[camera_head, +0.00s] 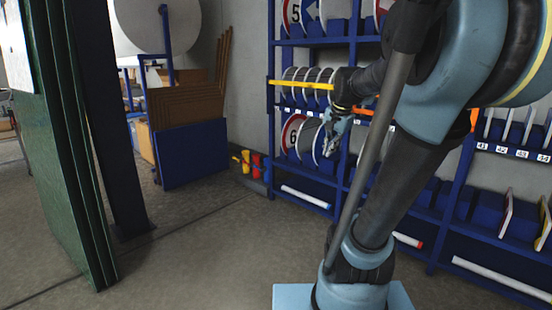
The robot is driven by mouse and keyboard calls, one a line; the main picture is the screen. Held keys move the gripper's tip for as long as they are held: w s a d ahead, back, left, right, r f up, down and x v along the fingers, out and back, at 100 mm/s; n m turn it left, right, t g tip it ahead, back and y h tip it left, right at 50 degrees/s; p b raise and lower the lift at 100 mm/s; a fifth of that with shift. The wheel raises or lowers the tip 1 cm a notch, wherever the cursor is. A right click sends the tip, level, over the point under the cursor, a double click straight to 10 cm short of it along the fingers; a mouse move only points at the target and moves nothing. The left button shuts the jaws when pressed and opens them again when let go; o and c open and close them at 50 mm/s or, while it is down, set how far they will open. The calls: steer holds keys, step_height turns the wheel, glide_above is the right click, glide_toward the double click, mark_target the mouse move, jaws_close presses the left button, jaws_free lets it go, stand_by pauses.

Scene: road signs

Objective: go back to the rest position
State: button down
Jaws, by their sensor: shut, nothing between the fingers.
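My gripper (331,136) is in the middle of the head view, at the end of my arm, which rises from the lower right and bends over at the top. The fingers point downward and look closed, with nothing held. The gripper is in front of the blue shelf rack, seen against round signs on the middle shelf; I cannot tell the gap between them.
The blue rack (271,60) holds round road signs (293,135) and a yellow bar (300,84). White tubes (305,196) lie low on it. Green panels (75,150) stand at left. A blue bin (193,153) holds brown boards. The floor (190,250) between is clear.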

steer(key=s+f+n+g+h, duration=0.1)
steer(key=s+f+n, duration=0.8)
steer(key=s+f, duration=0.9)
steer(key=s, duration=0.2)
steer(key=shift+s+g, duration=0.3)
steer(key=shift+a+f, duration=0.1)
